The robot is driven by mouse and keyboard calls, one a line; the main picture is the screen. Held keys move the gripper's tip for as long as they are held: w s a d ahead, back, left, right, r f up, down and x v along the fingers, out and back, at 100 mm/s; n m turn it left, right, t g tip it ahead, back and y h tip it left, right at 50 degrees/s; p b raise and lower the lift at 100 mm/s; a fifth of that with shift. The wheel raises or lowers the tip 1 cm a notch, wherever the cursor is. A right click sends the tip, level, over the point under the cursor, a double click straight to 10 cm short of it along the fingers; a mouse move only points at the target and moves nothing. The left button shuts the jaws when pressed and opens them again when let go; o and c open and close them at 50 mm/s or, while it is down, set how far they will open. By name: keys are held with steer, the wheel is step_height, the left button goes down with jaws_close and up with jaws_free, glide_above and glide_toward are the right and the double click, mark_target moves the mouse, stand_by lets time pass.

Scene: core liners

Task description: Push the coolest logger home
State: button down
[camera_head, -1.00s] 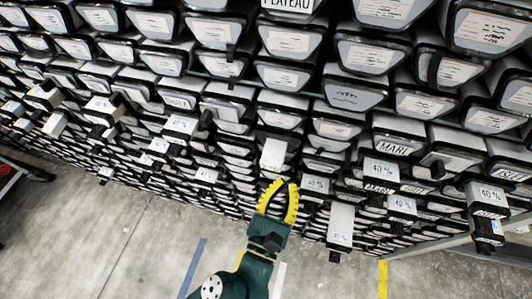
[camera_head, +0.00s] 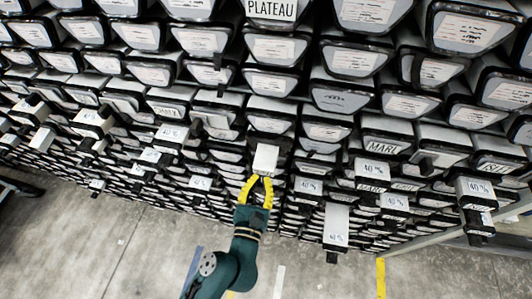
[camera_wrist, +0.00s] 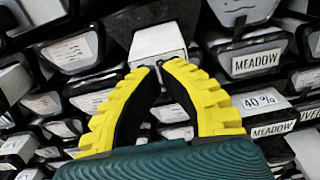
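Several pale box-like units stick out of the rack; I take these to be the loggers. One plain white logger (camera_head: 265,158) juts out in the middle, right above my gripper (camera_head: 260,180); no reading is legible on it. In the wrist view, this white logger (camera_wrist: 158,42) lies straight beyond my gripper's tips (camera_wrist: 160,66). The yellow fingers arch inward, with a narrow gap between their tips and nothing seen held there. The tips are close to the logger's near end; I cannot tell if they touch it. Another long white logger (camera_head: 336,225) sticks out lower right.
Stacked core liners with pale labelled ends fill the rack, including PLATEAU (camera_head: 272,10) and MARL (camera_head: 385,148). Several protruding units with "40 %" labels (camera_head: 376,170) stand on both sides. Concrete floor (camera_head: 130,240) lies open below.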

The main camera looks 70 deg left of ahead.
steer(key=shift+p+x, duration=1.2)
steer(key=shift+x, duration=0.7)
steer(key=shift+d+f, duration=0.1)
steer(key=shift+d, duration=0.05)
steer(key=b+v, duration=0.1)
steer(key=v, duration=0.1)
steer(key=shift+s+d, duration=0.2)
steer(key=shift+d, duration=0.15)
glide_toward(263, 173)
steer(key=shift+v, duration=2.3)
steer(key=shift+f, duration=0.15)
